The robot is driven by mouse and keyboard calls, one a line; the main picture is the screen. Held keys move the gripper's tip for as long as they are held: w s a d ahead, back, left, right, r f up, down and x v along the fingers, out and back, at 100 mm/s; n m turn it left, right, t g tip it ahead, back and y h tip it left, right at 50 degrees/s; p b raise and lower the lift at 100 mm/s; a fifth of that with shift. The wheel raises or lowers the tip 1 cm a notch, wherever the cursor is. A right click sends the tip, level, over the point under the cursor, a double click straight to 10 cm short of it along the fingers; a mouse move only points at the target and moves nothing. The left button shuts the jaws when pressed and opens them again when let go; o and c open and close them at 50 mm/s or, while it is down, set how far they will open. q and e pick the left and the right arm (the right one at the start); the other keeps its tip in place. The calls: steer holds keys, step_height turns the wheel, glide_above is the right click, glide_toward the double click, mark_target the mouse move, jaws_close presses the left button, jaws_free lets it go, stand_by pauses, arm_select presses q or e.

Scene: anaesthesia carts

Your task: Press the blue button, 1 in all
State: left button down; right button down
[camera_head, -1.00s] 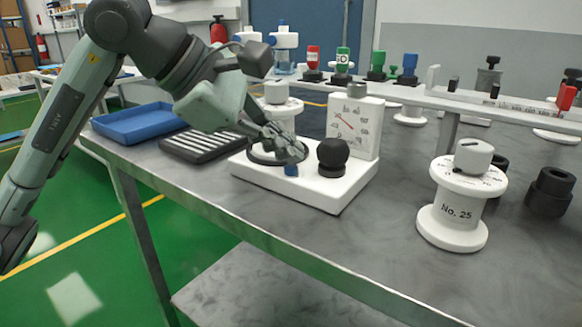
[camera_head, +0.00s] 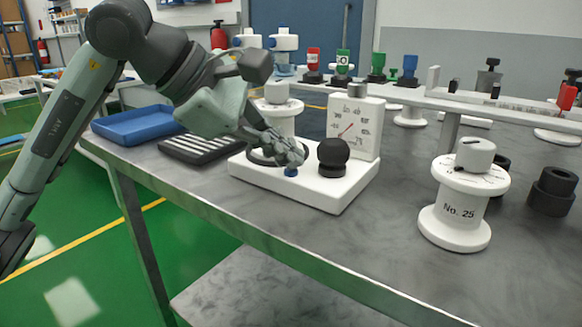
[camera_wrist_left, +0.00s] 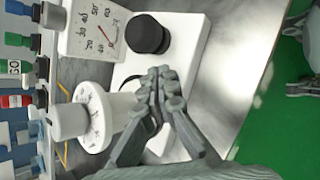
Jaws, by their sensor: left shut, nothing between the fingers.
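In the left wrist view the shut fingertips (camera_wrist_left: 165,76) point at the white base (camera_wrist_left: 186,58) and hide the button. A gauge (camera_head: 355,127) with a red needle stands at the back of the base.
A white No. 25 spool with a dial (camera_head: 455,206) stands to the right, with black cylinders (camera_head: 551,191) beyond it. A blue tray (camera_head: 135,124) and a black slotted block (camera_head: 198,148) lie to the left. The table's front is clear.

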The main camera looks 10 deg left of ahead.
mark_target(286, 171)
arm_select(q)
steer(key=shift+f, duration=0.1)
stand_by(0.3)
steer(key=shift+r+p, duration=0.6)
steer(key=shift+r, duration=0.35)
step_height(286, 171, up, 5)
steer(key=p, duration=0.3)
steer(key=shift+p, duration=0.3)
